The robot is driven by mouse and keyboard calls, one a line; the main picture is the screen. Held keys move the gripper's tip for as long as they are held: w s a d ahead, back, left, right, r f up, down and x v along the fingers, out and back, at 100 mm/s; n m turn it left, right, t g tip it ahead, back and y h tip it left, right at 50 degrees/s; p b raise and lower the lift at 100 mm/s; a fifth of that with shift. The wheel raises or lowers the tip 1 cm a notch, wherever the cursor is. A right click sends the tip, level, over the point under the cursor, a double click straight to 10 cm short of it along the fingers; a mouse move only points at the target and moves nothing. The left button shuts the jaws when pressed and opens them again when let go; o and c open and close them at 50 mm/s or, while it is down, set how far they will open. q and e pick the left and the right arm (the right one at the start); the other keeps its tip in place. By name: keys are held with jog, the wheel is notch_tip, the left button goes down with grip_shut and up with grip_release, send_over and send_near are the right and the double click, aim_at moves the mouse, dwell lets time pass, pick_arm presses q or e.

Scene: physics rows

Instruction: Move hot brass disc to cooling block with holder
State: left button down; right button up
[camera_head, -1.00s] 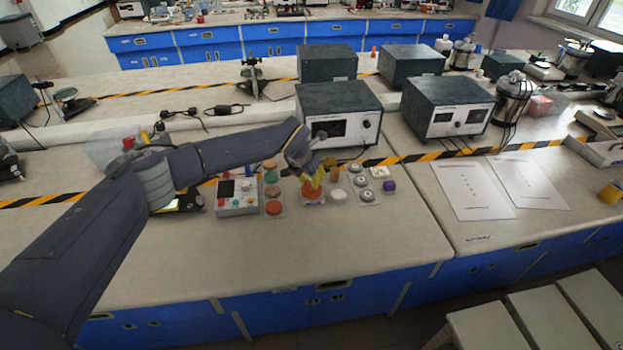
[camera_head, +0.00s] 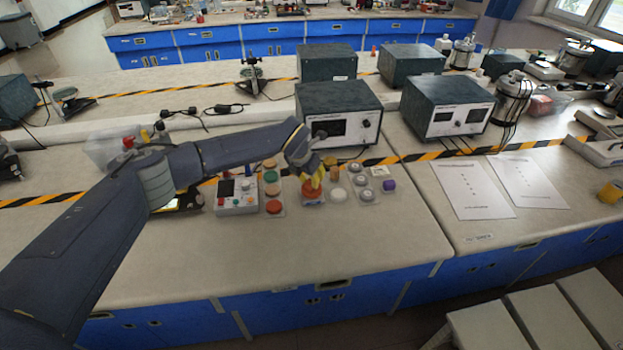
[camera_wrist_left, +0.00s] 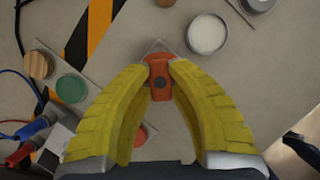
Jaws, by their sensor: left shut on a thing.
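My left gripper (camera_head: 312,186) points down among the small discs on the bench, its yellow fingers (camera_wrist_left: 160,75) also showing in the left wrist view. In the head view an orange-red thing (camera_head: 313,196) shows just below the fingertips. A brass-coloured disc (camera_head: 330,161) lies behind the gripper. I cannot tell whether a disc sits in or under the holder. I cannot tell which piece is the cooling block. My right gripper is not in view.
Left of the gripper are a green disc (camera_wrist_left: 71,88), a tan disc (camera_wrist_left: 39,65) and a control box (camera_head: 237,197) with cables. Right of it are a white disc (camera_head: 338,194), grey discs (camera_head: 368,196) and a purple piece (camera_head: 389,185). The front bench is clear.

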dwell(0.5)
pick_arm(q)
jog(key=shift+r, duration=3.4)
jog(key=shift+r, duration=0.1)
